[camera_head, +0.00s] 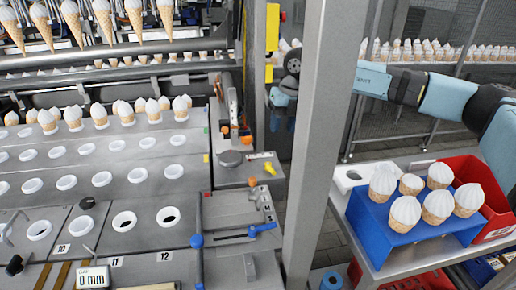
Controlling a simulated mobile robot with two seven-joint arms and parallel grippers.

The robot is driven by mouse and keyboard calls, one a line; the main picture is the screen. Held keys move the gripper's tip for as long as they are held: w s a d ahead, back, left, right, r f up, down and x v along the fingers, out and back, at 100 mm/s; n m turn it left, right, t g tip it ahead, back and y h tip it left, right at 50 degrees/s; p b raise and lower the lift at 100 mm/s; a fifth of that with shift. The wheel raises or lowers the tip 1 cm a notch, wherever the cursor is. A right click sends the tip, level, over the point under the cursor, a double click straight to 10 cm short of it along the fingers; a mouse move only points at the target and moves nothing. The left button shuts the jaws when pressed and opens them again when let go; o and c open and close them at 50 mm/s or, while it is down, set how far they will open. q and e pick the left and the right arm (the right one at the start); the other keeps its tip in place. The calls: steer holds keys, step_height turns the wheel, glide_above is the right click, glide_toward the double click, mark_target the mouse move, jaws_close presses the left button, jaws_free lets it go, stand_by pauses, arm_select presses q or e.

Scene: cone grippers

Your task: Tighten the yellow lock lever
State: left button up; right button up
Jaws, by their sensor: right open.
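A small yellow lever-like piece (268,168) sits on the grey side plate of the machine, right of the rows of cups; I take it to be the yellow lock lever. Its exact angle is too small to tell. My right arm reaches in from the right and passes behind the grey upright post. My right gripper (283,108) is left of the post, above and beyond the yellow piece and apart from it. It is open, and no object shows in it; its fingers are small and dark. My left gripper is not in view.
The upright post (322,130) stands between the machine and the right-hand table. A blue stand (380,222) with several cones and a red bin (475,190) are on that table. Blue-handled levers (262,229) and an orange-tipped part (225,129) lie near the yellow piece.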

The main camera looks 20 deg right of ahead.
glide_toward(271, 170)
steer(key=w, duration=0.1)
steer(key=f, duration=0.6)
steer(key=a+f, duration=0.1)
steer(key=f, duration=0.2)
steer(key=shift+w, duration=0.35)
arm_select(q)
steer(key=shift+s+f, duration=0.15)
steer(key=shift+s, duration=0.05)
arm_select(e)
jaws_close()
